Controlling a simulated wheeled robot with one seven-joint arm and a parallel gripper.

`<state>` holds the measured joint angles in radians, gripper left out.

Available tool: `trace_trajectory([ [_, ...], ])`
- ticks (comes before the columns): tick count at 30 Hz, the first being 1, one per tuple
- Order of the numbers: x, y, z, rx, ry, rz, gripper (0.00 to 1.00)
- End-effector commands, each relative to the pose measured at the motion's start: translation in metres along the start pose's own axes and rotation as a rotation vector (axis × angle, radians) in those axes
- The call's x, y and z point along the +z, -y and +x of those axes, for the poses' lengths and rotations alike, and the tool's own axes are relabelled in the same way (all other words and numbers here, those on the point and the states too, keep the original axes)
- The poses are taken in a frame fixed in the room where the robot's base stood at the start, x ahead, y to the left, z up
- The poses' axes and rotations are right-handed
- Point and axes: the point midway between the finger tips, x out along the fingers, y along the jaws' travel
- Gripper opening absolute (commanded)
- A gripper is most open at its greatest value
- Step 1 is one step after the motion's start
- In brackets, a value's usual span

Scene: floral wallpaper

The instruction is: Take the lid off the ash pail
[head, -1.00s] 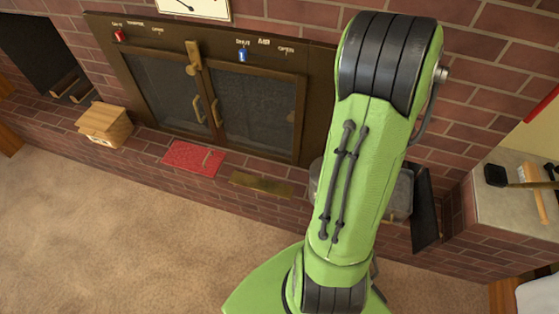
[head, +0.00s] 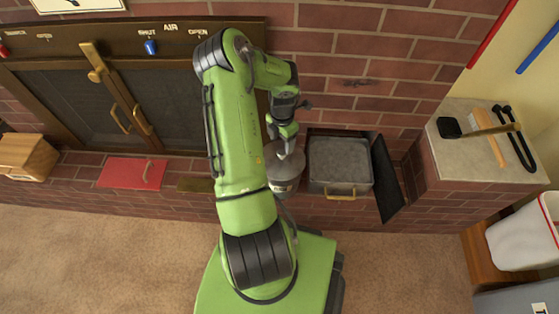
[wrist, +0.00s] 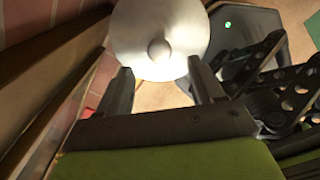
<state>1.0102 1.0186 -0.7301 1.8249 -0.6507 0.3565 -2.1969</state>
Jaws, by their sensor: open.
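The ash pail (head: 285,186) is a grey metal bucket on the brick ledge, partly hidden behind my arm in the head view. Its round lid (head: 291,167) is on top. In the wrist view the pale lid (wrist: 185,22) fills the upper middle, with a round knob (wrist: 159,49) at its centre. My gripper (wrist: 160,74) is open and empty. Its two fingertips are spread to either side, just short of the knob in the picture. In the head view my gripper (head: 284,148) is over the lid; whether it touches cannot be told.
A grey metal box (head: 340,165) with a brass handle stands close right of the pail, with a dark open panel (head: 386,178) beside it. The brick wall and stove doors (head: 70,100) are behind. A red mat (head: 132,172) lies left on the ledge. Carpet is clear at front left.

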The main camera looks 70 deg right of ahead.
Motion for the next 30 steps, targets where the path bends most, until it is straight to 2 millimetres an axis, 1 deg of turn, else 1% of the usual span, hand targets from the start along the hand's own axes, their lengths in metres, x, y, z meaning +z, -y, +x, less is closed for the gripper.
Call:
trace_trajectory([
  [1, 0.0, 0.0, 0.013, -0.002, -0.001, 0.0, 0.67],
  [8, 0.0, 0.0, 0.036, 0.0, 0.0, 0.0, 0.67],
  [12, 0.001, -0.001, 0.064, -0.002, -0.001, -0.001, 0.67],
  [15, 0.001, -0.001, 0.078, -0.001, 0.0, 0.001, 0.67],
  [21, 0.001, -0.001, 0.076, 0.001, 0.001, 0.001, 0.67],
  [29, 0.001, -0.001, 0.076, 0.001, 0.001, 0.001, 0.27],
  [30, 0.001, -0.001, 0.076, 0.001, 0.001, 0.001, 0.21],
])
